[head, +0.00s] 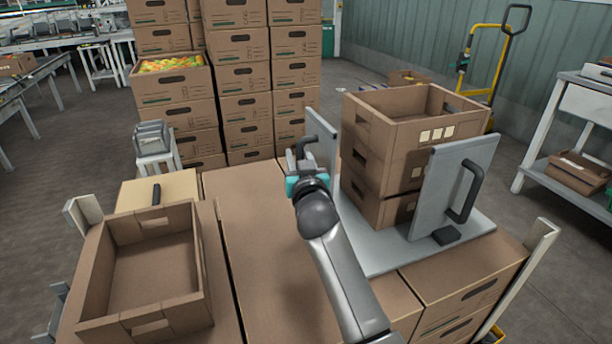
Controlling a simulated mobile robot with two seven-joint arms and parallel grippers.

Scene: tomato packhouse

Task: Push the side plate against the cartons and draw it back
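A stack of brown cartons (400,150) stands on a grey base plate (385,258), between two upright grey side plates. The left side plate (322,140) has a dark handle (307,146) facing left, and a narrow gap seems to separate it from the cartons. The right side plate (452,185) has a dark handle on its outer face and stands at or very near the cartons' near right side. My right gripper (297,163), with teal parts, is at the left side plate's handle; its fingers are largely hidden, so its grip is unclear. My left gripper is out of view.
An open, empty carton (150,270) stands at the left on the carton-topped surface (270,260). A flat tan box with a dark handle (157,193) is behind it. Tall carton stacks (240,75) rise at the back. A yellow hand truck (488,65) and a side table (580,100) stand right.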

